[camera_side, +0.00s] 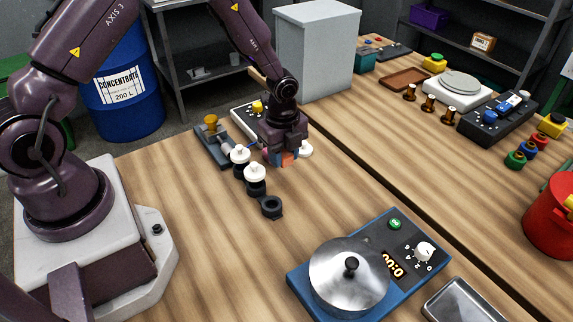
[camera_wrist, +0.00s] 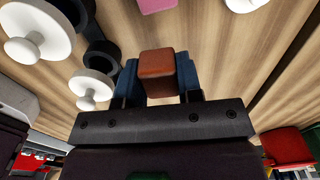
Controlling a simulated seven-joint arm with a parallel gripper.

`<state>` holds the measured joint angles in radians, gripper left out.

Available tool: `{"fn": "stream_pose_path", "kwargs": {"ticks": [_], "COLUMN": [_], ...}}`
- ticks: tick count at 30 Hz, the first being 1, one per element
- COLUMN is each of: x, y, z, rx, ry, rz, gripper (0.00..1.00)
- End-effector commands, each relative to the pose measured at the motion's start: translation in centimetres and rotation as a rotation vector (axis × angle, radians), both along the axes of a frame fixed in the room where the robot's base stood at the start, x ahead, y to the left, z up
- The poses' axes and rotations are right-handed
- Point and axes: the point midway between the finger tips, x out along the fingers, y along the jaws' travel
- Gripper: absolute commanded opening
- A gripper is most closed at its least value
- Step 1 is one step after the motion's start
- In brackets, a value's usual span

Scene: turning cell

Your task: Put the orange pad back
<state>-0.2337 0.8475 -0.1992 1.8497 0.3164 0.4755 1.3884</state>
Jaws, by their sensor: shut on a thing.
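My gripper (camera_side: 283,157) is at the near table, to the right of the white-topped black pieces. In the wrist view my gripper (camera_wrist: 160,82) has its two blue fingertips closed on the sides of the orange pad (camera_wrist: 160,68), a small reddish-orange block. In the side view only a sliver of the orange pad (camera_side: 288,159) shows between the fingers. I cannot tell whether its underside touches the table. A pink thing (camera_wrist: 158,5) is partly visible at the top edge of the wrist view. No place for the pad is clearly identifiable.
White knobs on black bases (camera_side: 240,154) (camera_side: 255,173) and an empty black ring (camera_side: 271,207) stand in a row close by. Another white knob (camera_side: 305,149) is just right of the gripper.

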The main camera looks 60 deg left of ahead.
Motion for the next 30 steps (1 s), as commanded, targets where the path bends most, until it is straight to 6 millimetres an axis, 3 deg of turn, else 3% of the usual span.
{"fn": "stream_pose_path", "kwargs": {"ticks": [12,23,24,27,30], "x": [0.9,0.9,0.9,0.9,0.9], "y": [0.1,0.1,0.1,0.1,0.1], "z": [-4.1,-4.4,-4.5,-4.4,-4.4], "rx": [0.0,0.0,0.0,0.0,0.0], "ry": [0.001,0.0,0.0,0.0,0.0], "rz": [0.0,0.0,0.0,0.0,0.0], "gripper": [0.11,0.11,0.35,0.58,0.59]}}
